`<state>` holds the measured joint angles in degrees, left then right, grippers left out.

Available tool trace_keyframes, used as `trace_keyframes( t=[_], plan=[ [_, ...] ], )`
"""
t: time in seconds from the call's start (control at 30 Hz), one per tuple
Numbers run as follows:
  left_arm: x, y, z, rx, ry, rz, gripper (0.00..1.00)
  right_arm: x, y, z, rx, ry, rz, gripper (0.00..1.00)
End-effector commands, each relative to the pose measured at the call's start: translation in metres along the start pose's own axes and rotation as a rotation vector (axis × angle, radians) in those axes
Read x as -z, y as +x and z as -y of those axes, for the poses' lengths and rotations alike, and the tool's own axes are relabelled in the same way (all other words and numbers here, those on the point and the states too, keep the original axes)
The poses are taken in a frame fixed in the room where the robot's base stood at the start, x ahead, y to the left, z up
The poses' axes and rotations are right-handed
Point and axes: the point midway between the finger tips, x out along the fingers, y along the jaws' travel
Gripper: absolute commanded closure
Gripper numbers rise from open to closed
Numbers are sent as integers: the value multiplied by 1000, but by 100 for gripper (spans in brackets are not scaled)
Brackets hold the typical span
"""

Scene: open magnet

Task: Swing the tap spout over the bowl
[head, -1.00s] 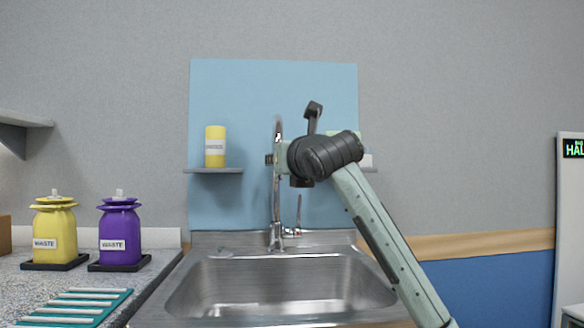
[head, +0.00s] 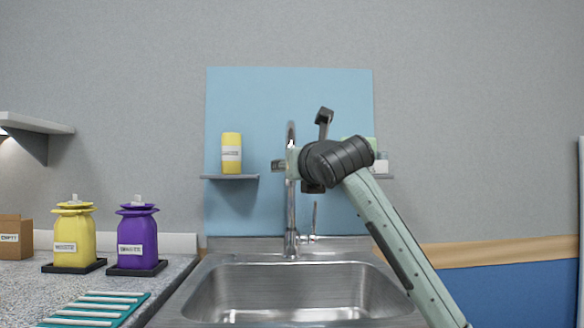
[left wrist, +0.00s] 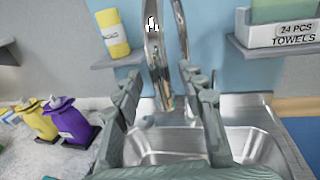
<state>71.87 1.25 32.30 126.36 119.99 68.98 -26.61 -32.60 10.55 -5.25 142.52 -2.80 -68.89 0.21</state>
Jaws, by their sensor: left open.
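The chrome tap (head: 291,215) stands upright behind the steel sink bowl (head: 342,292). Its spout is seen nearly edge-on in the head view, partly hidden by my arm. In the left wrist view, the tap's shiny neck (left wrist: 155,50) appears between the two fingers of my left gripper (left wrist: 160,75), which is open. I cannot tell whether either finger touches it. The sink bowl (left wrist: 258,146) shows below and beyond the fingers. In the head view the one visible arm reaches up from the lower right to the tap, and its fingers are hard to make out. My right gripper is not in view.
A shelf holds a yellow bottle (head: 231,152) left of the tap. A towel box (left wrist: 280,32) sits on a shelf to the right. Yellow (head: 74,236) and purple (head: 137,238) jars stand on the left counter, behind a teal rack (head: 92,310). The space above the bowl's left half is clear.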

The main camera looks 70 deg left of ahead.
Motion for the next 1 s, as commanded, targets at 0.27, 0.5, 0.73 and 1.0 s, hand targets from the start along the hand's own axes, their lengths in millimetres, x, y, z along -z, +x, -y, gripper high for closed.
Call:
trace_keyframes(
  t=[0.27, 0.5, 0.73, 1.0],
  plan=[
    [0, -18, 1, 3, 0, 2, 60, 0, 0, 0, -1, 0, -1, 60],
    [0, -69, 1, 5, -1, 2, 60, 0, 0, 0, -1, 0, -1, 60],
    [0, -108, 1, 3, 1, 1, 60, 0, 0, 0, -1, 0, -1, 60],
    [0, -121, 0, 0, -1, -1, 60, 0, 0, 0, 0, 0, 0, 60]
  ],
)
